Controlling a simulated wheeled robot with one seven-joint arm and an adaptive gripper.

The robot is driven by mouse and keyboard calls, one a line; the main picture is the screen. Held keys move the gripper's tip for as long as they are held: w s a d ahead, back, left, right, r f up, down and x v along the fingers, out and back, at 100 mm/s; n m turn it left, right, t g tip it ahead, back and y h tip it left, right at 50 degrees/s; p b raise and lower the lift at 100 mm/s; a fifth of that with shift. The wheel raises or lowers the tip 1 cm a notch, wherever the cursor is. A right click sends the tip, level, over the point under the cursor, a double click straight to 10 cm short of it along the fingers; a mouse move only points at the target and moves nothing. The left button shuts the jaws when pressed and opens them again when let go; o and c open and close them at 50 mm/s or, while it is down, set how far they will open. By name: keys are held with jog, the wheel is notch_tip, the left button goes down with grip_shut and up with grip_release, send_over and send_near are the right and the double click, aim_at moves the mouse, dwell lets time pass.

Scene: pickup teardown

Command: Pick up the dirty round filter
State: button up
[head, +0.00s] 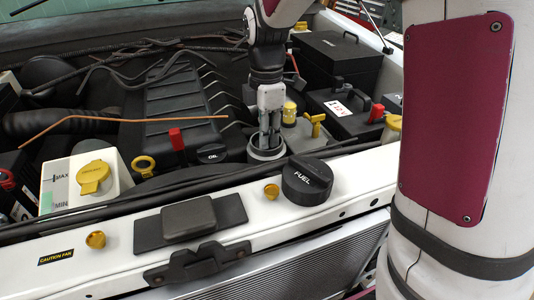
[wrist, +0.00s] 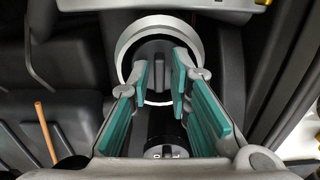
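A round part that I take to be the dirty round filter (head: 254,156) sits in the engine bay, right of the oil cap, with a pale grey rim and dark middle. In the wrist view its rim (wrist: 125,45) rings a dark, ribbed centre. My gripper (head: 266,148) points straight down over it, with the fingertips at or inside the rim. In the wrist view my gripper (wrist: 160,72) has its teal pads apart, with the dark centre between and below them. I see no clear contact. The fingers hide part of the rim and centre.
The black oil cap (head: 212,153) is close on the left, and the fuel cap (head: 307,181) stands in front on the white front panel (head: 100,270). A yellow dipstick handle (head: 316,122) and the battery (head: 340,112) are close on the right. A copper-coloured rod (head: 100,118) lies left.

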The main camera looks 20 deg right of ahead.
grip_shut()
notch_tip(320, 180, up, 18)
jog(key=p, duration=0.2)
dwell(1.1)
